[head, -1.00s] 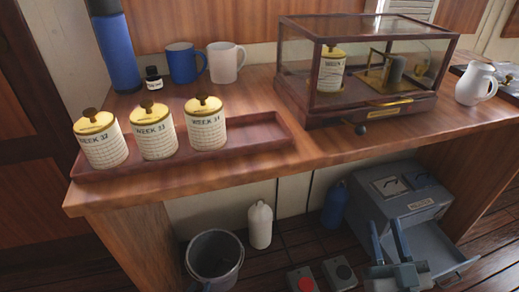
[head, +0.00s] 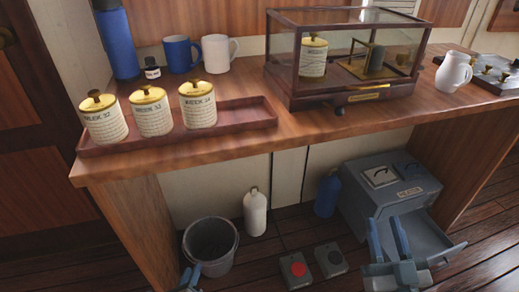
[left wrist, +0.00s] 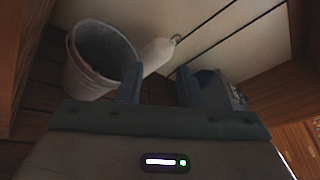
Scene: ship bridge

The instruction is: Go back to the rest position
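My left gripper (head: 190,277) just enters the head view at the bottom, in front of the grey bucket (head: 211,246). In the left wrist view its two blue fingers (left wrist: 158,88) stand apart with nothing between them. The task line names no other object.
Three labelled canisters (head: 152,112) stand on a wooden tray (head: 245,112). A glass case (head: 345,55) holds another canister (head: 313,56). Under the desk are a white bottle (head: 255,213), a blue bottle (head: 327,194) and two button boxes (head: 297,270) on the floor.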

